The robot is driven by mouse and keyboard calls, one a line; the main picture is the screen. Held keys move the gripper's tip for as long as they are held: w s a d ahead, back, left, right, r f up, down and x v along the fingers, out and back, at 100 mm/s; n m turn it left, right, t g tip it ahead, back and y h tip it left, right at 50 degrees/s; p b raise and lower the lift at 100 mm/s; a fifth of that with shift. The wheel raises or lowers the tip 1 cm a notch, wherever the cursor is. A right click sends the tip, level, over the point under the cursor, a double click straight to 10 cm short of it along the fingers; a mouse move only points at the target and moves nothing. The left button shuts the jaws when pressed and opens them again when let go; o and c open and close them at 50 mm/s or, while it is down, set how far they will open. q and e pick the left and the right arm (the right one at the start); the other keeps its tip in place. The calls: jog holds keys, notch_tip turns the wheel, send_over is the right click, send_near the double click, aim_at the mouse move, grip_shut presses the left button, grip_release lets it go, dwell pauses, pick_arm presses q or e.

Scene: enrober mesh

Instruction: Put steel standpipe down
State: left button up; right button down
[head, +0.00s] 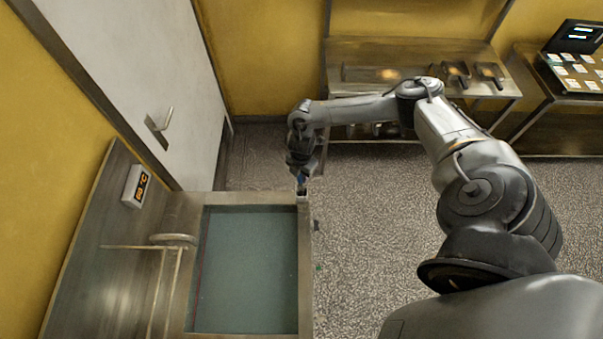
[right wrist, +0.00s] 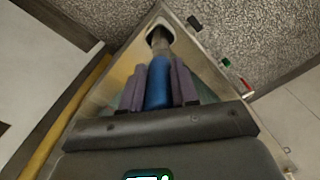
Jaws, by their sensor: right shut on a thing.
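My right gripper (head: 301,180) is at the far right corner of the steel tank (head: 250,198). It is shut on the steel standpipe (right wrist: 158,90). The standpipe has a blue section between the grey-purple finger pads in the right wrist view. In the head view only a small blue and steel part (head: 302,191) shows below the gripper. Its steel end points at a round dark opening (right wrist: 161,33) at the tank corner. I cannot tell whether the end is inside the opening or above it. My left gripper is not in view.
The tank has a flat teal surface inside. A round fitting (head: 174,239) and bent pipes are at its left, below a wall display (head: 138,186). A white door (head: 150,90) stands behind. A steel bench (head: 420,60) with scoops is at the back. Open floor lies right of the tank.

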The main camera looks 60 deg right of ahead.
jog(key=c, duration=0.9)
grip_release()
jog(key=shift+o, duration=0.2)
